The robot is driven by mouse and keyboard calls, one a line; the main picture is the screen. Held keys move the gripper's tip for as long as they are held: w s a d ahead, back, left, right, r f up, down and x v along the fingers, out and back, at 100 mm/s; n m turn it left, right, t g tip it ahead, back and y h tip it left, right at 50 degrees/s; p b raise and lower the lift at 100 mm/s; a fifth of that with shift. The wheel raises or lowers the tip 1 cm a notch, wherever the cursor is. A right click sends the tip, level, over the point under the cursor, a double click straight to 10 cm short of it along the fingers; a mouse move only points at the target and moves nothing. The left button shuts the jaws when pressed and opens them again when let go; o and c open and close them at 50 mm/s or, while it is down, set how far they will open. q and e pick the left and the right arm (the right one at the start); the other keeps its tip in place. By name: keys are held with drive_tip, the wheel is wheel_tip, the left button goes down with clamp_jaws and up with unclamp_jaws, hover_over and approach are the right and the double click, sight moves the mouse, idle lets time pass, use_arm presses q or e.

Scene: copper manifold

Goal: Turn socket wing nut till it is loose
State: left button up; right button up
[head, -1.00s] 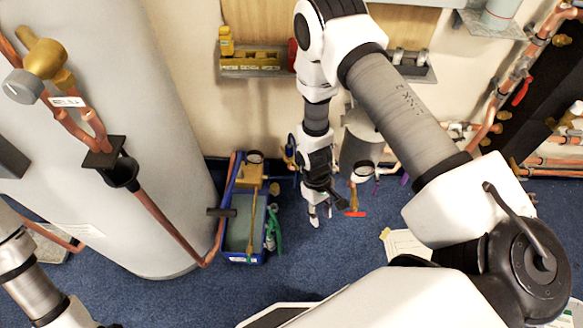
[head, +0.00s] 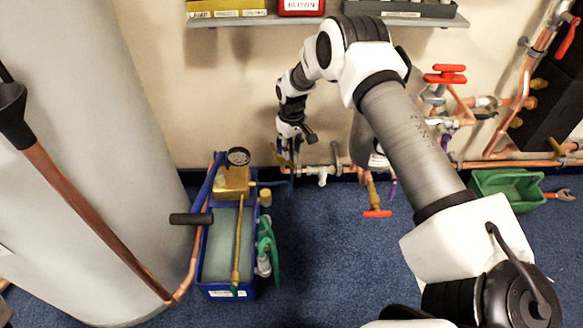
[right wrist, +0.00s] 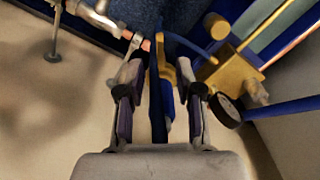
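My right gripper (head: 288,150) is low by the wall at the copper pipe run in the head view. In the right wrist view my right gripper (right wrist: 160,75) has its two fingers apart. A blue lever-like part (right wrist: 157,100) and a brass piece (right wrist: 170,78) lie between or just beyond them, the brass close to the right fingertip. I cannot tell whether the fingers touch either. A brass fitting (head: 277,155) shows beside the gripper in the head view. I cannot tell which part is the socket wing nut. My left gripper is not in view.
A blue test pump (head: 229,292) with a gauge (head: 238,157) stands left of the gripper. A red-handled valve (head: 377,213) hangs to the right, and a green tray (head: 508,190) lies farther right. A shelf (head: 330,22) is above. Blue carpet in front is clear.

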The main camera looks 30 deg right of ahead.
sight(292, 163)
wheel_tip(292, 163, down, 6)
drive_tip(key=shift+r+b, duration=0.15)
drive_tip(key=shift+b, duration=0.85)
drive_tip(key=shift+r, duration=0.1)
clamp_jaws()
